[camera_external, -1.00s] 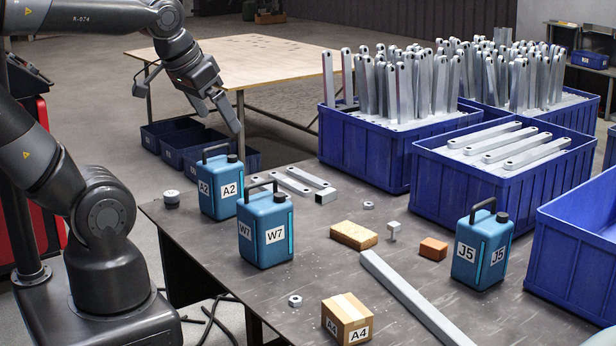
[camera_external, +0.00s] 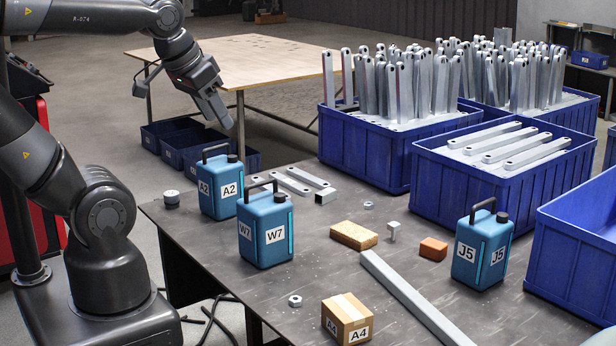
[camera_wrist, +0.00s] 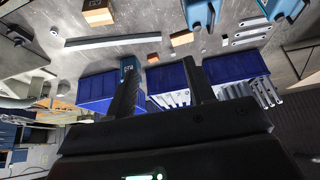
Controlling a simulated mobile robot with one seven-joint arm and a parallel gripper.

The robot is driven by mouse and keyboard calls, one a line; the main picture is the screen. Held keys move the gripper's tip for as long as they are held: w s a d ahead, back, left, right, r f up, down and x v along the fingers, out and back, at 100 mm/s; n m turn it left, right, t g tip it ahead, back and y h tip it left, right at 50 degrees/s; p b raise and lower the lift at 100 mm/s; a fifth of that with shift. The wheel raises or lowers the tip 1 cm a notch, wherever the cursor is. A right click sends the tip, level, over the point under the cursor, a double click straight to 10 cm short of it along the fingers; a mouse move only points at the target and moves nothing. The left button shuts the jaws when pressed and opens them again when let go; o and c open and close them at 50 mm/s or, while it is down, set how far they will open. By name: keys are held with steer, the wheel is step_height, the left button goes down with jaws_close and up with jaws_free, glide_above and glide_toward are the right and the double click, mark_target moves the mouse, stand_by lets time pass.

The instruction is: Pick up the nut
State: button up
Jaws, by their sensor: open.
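One small metal nut (camera_external: 295,301) lies flat on the dark table near its front edge, left of the box A4. A second small nut-like ring (camera_external: 369,205) lies farther back, behind the yellow-brown block. My gripper (camera_external: 226,122) is raised above the far left part of the table, beyond the blue can A2, well away from both nuts. It is open and empty. In the wrist view my gripper (camera_wrist: 162,68) has its two dark fingers apart, and a small nut-like thing (camera_wrist: 54,32) shows at upper left.
Blue cans A2 (camera_external: 219,187), W7 (camera_external: 265,228) and J5 (camera_external: 482,250) stand on the table (camera_external: 230,291). The box A4 (camera_external: 346,318) is right of the front nut. A long metal bar (camera_external: 415,298) crosses the right side. Blue bins (camera_external: 500,191) line the back.

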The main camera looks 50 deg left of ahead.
steer(key=n+g, duration=0.2)
steer(key=g, duration=0.4)
glide_above(295, 309)
step_height(295, 309, down, 29)
steer(key=shift+s+d+f, duration=0.1)
steer(key=shift+d+f, duration=0.05)
steer(key=shift+f, duration=2.35)
steer(key=shift+s+d+f, duration=0.1)
steer(key=shift+f, duration=2.35)
steer(key=shift+c, duration=0.2)
steer(key=c, duration=1)
steer(key=shift+r, duration=0.15)
